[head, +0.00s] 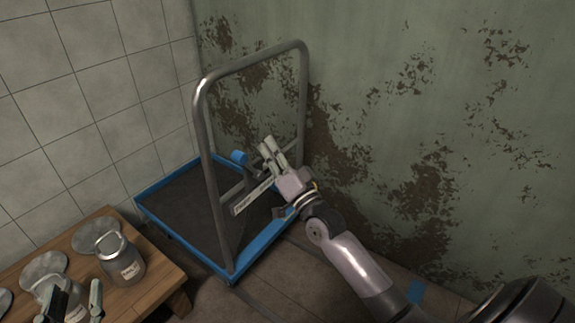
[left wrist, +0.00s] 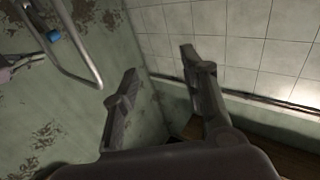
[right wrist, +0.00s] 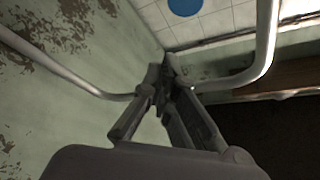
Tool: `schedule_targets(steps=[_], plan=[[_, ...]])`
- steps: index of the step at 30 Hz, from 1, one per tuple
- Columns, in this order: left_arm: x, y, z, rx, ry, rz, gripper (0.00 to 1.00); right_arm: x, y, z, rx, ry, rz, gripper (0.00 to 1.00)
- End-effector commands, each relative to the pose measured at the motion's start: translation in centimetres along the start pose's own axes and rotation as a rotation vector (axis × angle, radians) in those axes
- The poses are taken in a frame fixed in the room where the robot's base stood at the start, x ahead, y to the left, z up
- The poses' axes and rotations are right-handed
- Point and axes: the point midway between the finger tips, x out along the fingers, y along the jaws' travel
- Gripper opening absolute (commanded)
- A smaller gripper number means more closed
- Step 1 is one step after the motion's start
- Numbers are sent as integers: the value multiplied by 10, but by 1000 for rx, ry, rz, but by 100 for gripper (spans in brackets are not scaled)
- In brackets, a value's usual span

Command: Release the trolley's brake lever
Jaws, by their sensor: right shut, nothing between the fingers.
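The trolley has a blue-rimmed dark deck (head: 180,195) and a tall grey tube handle (head: 212,190). A blue knob (head: 239,157), which looks like the end of the brake lever, shows inside the handle frame. My right gripper (head: 268,150) is shut and empty, just right of the knob and apart from it in the picture. The right wrist view shows its closed fingers (right wrist: 165,78) between the handle tubes, with a round blue shape (right wrist: 185,7) beyond. My left gripper (head: 76,300) is open and empty over the low table; its spread fingers show in the left wrist view (left wrist: 158,72).
A pale lettered plate (head: 252,198) hangs across the handle. A peeling green wall (head: 450,110) and a tiled wall (head: 90,90) close in the corner.

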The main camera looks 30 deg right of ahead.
Motion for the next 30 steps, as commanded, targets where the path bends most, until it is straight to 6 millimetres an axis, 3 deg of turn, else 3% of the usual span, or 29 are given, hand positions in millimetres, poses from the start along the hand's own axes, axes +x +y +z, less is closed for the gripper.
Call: schedule_targets(steps=[6, 12, 30], plan=[[-5, -4, 25, 3, -145, -8, 40, -41, -2, -1, -2, -2, 1, 0], [-8, -6, 37, 4, -209, -12, 40, -60, -2, -1, -2, 0, -1, 0], [-9, -6, 40, 4, -223, -13, 40, -64, -2, -1, -1, 1, -2, 0]])
